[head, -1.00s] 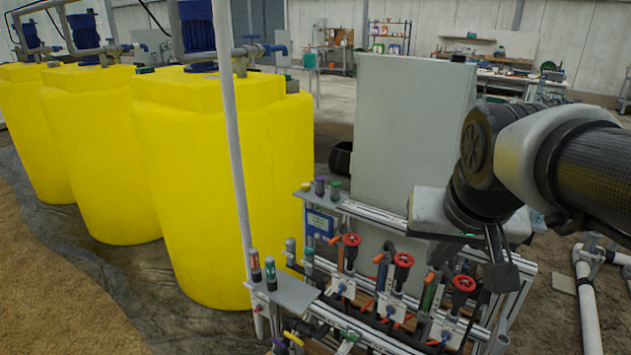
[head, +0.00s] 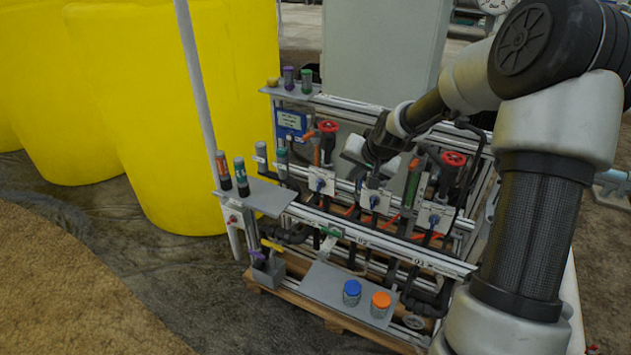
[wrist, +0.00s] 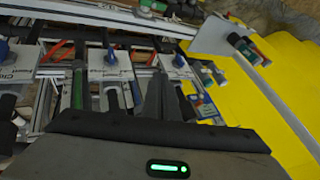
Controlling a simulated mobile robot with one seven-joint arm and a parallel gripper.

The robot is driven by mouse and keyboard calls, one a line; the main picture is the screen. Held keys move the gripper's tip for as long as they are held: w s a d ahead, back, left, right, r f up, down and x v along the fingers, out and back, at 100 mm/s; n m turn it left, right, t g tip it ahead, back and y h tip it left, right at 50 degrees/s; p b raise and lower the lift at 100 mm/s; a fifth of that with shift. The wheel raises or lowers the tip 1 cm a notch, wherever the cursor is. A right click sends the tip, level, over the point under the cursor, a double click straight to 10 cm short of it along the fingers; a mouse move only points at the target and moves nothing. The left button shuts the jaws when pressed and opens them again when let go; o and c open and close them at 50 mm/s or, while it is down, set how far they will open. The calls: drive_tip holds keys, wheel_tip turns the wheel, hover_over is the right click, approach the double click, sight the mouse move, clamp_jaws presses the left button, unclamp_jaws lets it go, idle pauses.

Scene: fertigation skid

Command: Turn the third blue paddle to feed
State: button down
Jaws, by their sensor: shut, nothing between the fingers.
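Three blue paddles sit on white plates in a row on the skid: left (head: 319,185), middle (head: 373,200) and right (head: 434,220). In the wrist view the order is reversed: left paddle (wrist: 171,53), middle paddle (wrist: 112,57), and right paddle (wrist: 4,50) at the picture's edge. My gripper (head: 374,178) reaches down behind the row, close to the middle paddle. In the wrist view my gripper (wrist: 159,92) is shut and empty, its tips pointing between the left and middle paddles. I cannot tell whether it touches anything.
Red handwheels (head: 328,127) and upright tubes stand behind the paddles. A grey shelf (head: 262,197) with bottles juts out at left. A lower shelf holds a blue-capped jar (head: 352,292) and an orange-capped jar (head: 381,304). Yellow tanks (head: 190,110) stand at left; a grey cabinet (head: 385,55) stands behind.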

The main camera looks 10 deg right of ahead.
drive_tip(key=x, duration=0.3)
drive_tip(key=b, duration=0.3)
approach(321, 187)
wheel_tip(321, 187, down, 4)
drive_tip(key=d, duration=0.3)
drive_tip(key=w+a, duration=0.2)
drive_tip(key=a, duration=0.1)
drive_tip(key=shift+w+a, duration=0.1)
drive_tip(key=shift+a, duration=0.05)
drive_tip(key=shift+w+a+r, duration=0.1)
